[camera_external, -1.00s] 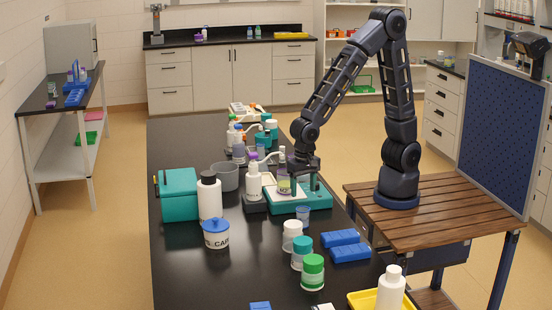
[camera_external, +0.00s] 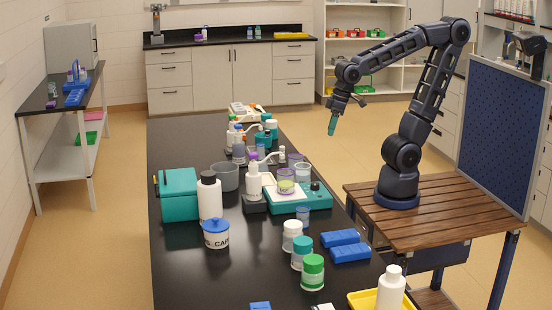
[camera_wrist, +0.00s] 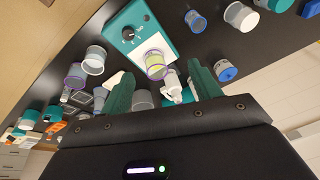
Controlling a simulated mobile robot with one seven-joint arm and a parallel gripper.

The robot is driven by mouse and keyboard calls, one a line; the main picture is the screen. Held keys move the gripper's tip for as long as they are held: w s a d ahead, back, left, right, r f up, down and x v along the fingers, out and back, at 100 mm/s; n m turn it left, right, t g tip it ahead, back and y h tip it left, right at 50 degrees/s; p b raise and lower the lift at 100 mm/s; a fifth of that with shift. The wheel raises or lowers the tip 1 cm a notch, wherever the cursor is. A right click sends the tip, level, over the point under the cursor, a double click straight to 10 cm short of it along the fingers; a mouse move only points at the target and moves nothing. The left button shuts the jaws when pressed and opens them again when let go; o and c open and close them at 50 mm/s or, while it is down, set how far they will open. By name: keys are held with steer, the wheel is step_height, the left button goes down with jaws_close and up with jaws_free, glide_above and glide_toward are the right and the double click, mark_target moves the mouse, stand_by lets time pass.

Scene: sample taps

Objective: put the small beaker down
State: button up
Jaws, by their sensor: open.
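A small beaker (camera_external: 286,184) with a purple rim and pale yellow-green contents stands upright on the light plate of the teal device (camera_external: 314,201). In the wrist view this beaker (camera_wrist: 155,66) also rests on the teal device (camera_wrist: 150,32), beside its black knob. My gripper (camera_external: 332,125) is raised well clear of the bench, to the right of and above the device. In the wrist view its two green fingers (camera_wrist: 161,74) are apart with nothing held between them; the beaker shows beyond them.
A clear beaker (camera_external: 302,173) and a purple-rimmed one (camera_external: 295,159) stand close behind the device. A white bottle (camera_external: 254,182) stands to its left, a small blue-rimmed beaker (camera_external: 303,213) in front. Jars and blue racks (camera_external: 345,245) lie nearer; the bench's front left is bare.

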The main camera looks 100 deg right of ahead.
steer(key=s+d+r+n+t, duration=0.1)
steer(key=s+d+r+n, duration=0.1)
steer(key=s+n, duration=0.2)
steer(key=shift+s+d+r, duration=0.35)
steer(key=shift+s+r, duration=0.05)
steer(key=shift+s, duration=1.4)
